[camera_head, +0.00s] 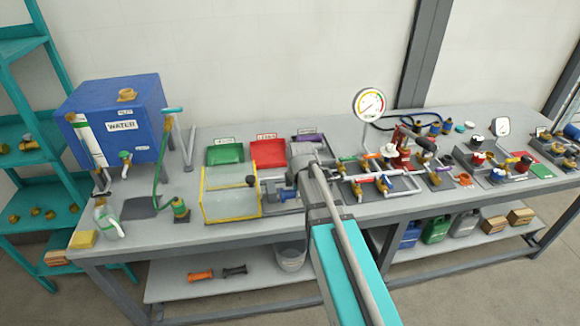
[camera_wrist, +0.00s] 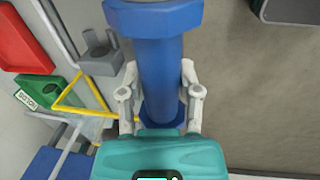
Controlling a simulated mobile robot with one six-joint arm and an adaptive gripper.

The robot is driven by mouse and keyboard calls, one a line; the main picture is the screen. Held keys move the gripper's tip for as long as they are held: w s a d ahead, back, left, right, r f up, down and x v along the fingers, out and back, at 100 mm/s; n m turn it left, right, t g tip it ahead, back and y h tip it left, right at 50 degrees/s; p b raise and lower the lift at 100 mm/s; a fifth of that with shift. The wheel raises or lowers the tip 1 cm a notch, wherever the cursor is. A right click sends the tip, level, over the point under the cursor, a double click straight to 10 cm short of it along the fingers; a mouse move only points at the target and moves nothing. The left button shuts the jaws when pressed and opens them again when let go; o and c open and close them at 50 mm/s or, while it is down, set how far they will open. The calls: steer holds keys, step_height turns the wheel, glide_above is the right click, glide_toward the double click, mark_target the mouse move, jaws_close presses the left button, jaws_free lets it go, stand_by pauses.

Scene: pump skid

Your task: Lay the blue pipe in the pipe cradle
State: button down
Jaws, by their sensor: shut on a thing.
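The blue pipe (camera_wrist: 160,70) fills the middle of the wrist view, with a wider collar at each end. My gripper (camera_wrist: 158,100) is shut on it, one finger on each side of its shaft. In the head view a small part of the blue pipe (camera_head: 288,194) shows beside my gripper (camera_head: 283,189), mostly hidden by my arm. A grey notched block (camera_wrist: 101,54), which looks like part of the pipe cradle, stands left of the pipe in the wrist view. The pipe appears apart from it. The rest of the cradle is hidden or unclear.
Valves and fittings crowd the bench to the right, with a gauge (camera_head: 369,104). The bench (camera_head: 165,236) is bare in front of the tray.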

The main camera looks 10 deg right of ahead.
steer(key=shift+a, duration=0.1)
steer(key=shift+w, duration=0.6)
steer(key=w+d, duration=0.1)
steer(key=w, duration=1.1)
steer(key=shift+w+d, duration=0.2)
steer(key=shift+w, duration=0.15)
steer(key=shift+f+b, duration=0.3)
steer(key=shift+b, duration=0.05)
step_height(320, 180, down, 11)
steer(key=b, duration=1)
steer(key=shift+r+b, duration=0.1)
steer(key=shift+b, duration=0.25)
steer(key=shift+f+b, duration=0.25)
steer(key=shift+b, duration=0.05)
steer(key=shift+c, duration=1)
jaws_free()
